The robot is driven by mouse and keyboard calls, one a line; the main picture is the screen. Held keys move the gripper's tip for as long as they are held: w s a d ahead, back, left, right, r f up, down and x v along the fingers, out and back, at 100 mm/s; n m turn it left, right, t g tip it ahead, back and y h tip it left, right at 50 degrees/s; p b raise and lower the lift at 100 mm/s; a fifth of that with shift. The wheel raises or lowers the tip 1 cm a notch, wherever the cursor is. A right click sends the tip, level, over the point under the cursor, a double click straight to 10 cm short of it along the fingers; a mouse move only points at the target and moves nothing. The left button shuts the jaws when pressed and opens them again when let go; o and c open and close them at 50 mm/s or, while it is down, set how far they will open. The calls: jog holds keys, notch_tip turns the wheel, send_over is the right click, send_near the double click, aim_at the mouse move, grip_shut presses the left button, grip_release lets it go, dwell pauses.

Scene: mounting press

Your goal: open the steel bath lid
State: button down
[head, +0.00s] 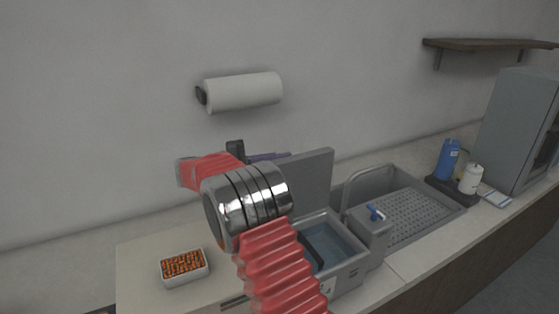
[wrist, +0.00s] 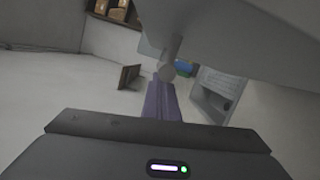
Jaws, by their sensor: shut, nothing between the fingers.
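The steel bath (head: 352,272) stands on the counter, with bluish liquid and a dark part inside. Its grey lid (head: 315,176) stands raised, about upright, at the back of the bath. My gripper (head: 272,157) is mostly hidden behind my arm; its purple-grey fingers show just left of the lid's upper edge. In the wrist view, my gripper (wrist: 163,88) is shut and empty. A pale round knob on a short stem (wrist: 168,72) appears just beyond the fingertips; I cannot tell whether they touch it. A large grey surface, probably the lid, fills the upper right there.
A sink (head: 400,215) with a perforated drainer and a dispenser with a blue tap (head: 372,230) stand right of the bath. A white dish of orange bits (head: 183,267) sits left. Blue and white bottles (head: 449,160) and a grey cabinet (head: 515,125) stand far right.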

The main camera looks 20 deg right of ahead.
jog(key=shift+a, duration=0.15)
jog(key=v, duration=0.7)
dwell(0.4)
jog(key=shift+w+a, duration=0.1)
